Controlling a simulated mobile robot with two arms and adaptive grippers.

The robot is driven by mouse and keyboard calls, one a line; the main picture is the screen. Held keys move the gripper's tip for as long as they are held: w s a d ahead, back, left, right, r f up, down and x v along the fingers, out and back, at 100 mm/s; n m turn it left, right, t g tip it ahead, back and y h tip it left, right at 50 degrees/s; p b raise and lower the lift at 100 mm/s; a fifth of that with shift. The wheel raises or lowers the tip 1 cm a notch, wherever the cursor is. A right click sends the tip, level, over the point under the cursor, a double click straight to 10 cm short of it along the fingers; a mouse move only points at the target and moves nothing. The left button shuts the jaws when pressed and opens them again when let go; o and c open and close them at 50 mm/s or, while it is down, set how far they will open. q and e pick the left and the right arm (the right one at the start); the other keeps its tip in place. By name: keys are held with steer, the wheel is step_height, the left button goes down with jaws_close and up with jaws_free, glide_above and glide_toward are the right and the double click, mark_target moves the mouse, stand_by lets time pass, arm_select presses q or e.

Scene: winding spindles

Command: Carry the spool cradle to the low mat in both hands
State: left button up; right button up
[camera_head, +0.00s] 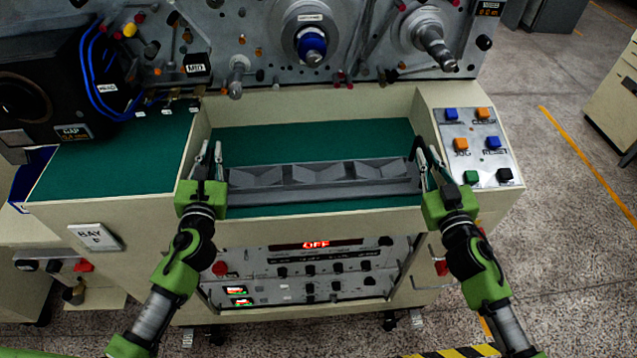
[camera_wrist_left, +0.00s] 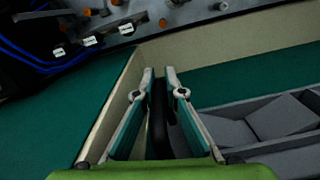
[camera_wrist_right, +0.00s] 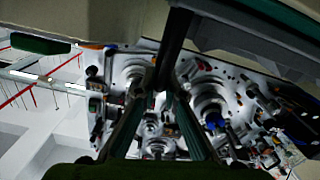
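The spool cradle (camera_head: 320,184) is a long grey tray with angled V-shaped rests. A black upright handle stands at each end. My left gripper (camera_head: 211,158) is at the left handle (camera_wrist_left: 158,128), with a finger on either side of it. My right gripper (camera_head: 426,158) is at the right handle (camera_head: 412,160); a dark bar shows between its fingers in the right wrist view. Whether either gripper clamps its handle is unclear. The low mat cannot be identified for certain.
Beige walls (camera_head: 330,221) border the recess. A button panel (camera_head: 477,146) is on the right, a green shelf (camera_head: 108,165) and black gap box (camera_head: 50,90) on the left. Spindles (camera_head: 312,47) project above. Open floor (camera_head: 565,240) lies to the right.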

arm_select(q)
steer(key=o, duration=0.4)
arm_select(e)
steer(key=o, duration=0.4)
arm_select(q)
steer(key=shift+s+r, duration=0.1)
arm_select(e)
steer(key=shift+s+r, duration=0.1)
steer(key=shift+s, duration=0.05)
arm_select(q)
steer(key=shift+s, duration=0.25)
steer(key=s+d, duration=0.1)
steer(key=s, duration=1)
steer(key=shift+s+d, duration=0.2)
steer(key=shift+d, duration=0.05)
arm_select(e)
steer(key=s+d, duration=0.1)
steer(key=s, duration=1)
steer(key=shift+s+d, duration=0.3)
steer(key=shift+s, duration=0.1)
